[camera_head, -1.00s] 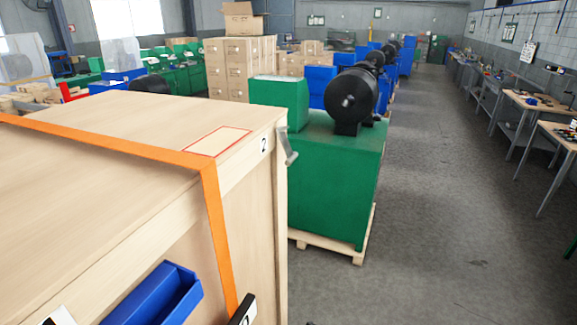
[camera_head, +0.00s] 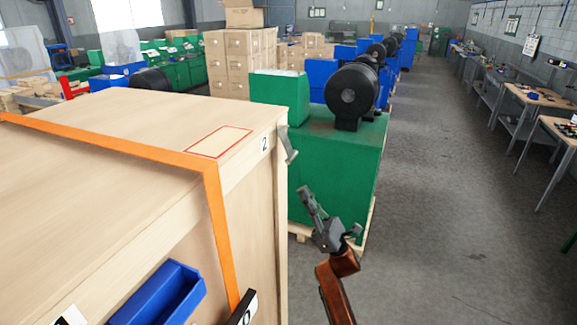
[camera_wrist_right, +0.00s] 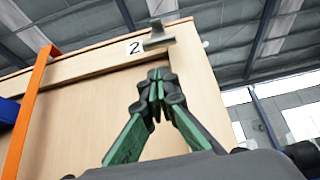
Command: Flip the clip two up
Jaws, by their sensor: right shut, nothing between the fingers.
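The clip two (camera_head: 289,147) is a small grey metal piece at the top right corner of a big plywood crate (camera_head: 255,190), beside the printed number 2 (camera_head: 265,144). In the head view it hangs down from the edge, slightly tilted. In the right wrist view the clip (camera_wrist_right: 158,37) sticks out past the crate's top edge. My right gripper (camera_head: 307,194) is shut and empty, below the clip and apart from it, right of the crate in the head view. Its closed fingertips (camera_wrist_right: 157,76) point up towards the clip in the wrist view. My left gripper is not in view.
An orange strap (camera_head: 213,195) runs over the crate. A blue bin (camera_head: 160,295) and a black block with a white label (camera_head: 243,308) are at its front. A green machine (camera_head: 335,170) on a pallet stands behind my right gripper. The aisle floor (camera_head: 450,210) at right is clear.

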